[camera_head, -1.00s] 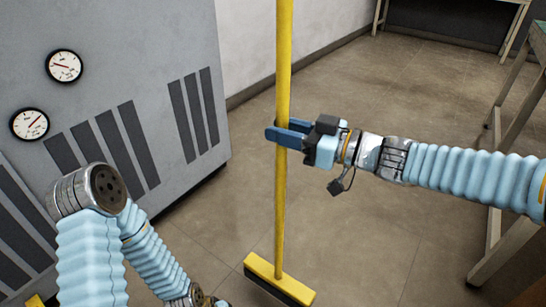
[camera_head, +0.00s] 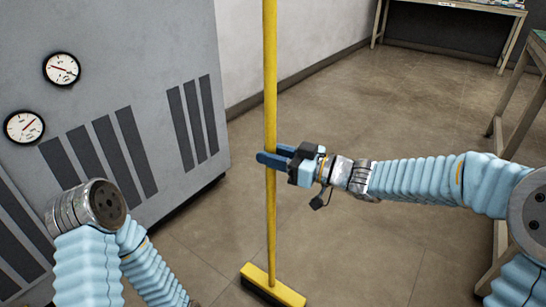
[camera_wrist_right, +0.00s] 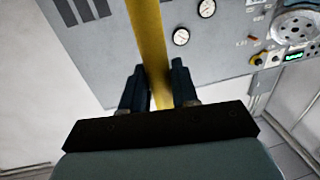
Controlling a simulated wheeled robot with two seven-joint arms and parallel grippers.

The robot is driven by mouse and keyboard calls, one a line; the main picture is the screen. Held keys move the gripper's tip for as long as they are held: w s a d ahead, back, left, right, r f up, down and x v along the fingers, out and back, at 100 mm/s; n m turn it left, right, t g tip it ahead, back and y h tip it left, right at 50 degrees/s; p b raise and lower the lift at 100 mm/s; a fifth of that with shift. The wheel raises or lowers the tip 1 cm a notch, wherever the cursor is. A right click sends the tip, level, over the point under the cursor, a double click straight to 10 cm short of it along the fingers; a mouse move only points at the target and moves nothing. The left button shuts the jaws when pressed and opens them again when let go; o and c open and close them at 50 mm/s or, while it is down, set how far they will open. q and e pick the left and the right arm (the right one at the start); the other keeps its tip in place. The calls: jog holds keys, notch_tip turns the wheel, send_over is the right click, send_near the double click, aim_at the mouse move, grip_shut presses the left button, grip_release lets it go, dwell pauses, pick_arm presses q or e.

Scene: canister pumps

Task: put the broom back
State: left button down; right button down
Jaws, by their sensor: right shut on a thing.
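The broom has a long yellow handle (camera_head: 270,90) and a yellow head with dark bristles (camera_head: 272,284) at the bottom of the head view. It stands nearly upright; I cannot tell whether the bristles touch the floor. My right gripper (camera_head: 272,158) is shut on the handle around its middle, with blue fingers on either side. In the right wrist view the handle (camera_wrist_right: 150,45) runs up between the two dark fingers (camera_wrist_right: 160,85). My left arm shows at the lower left of the head view, but its gripper is not in view.
A grey cabinet (camera_head: 130,60) with two round gauges and dark vents stands at the left. A table (camera_head: 455,8) stands at the back right, and another table's frame (camera_head: 500,165) is at the right edge. The tiled floor (camera_head: 370,110) between is clear.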

jog(key=shift+r, duration=0.1)
jog(key=c, duration=1.3)
grip_release()
jog(key=o, duration=0.5)
jog(key=shift+c, duration=0.2)
jog(key=p+v, duration=0.1)
jog(key=v, duration=1.1)
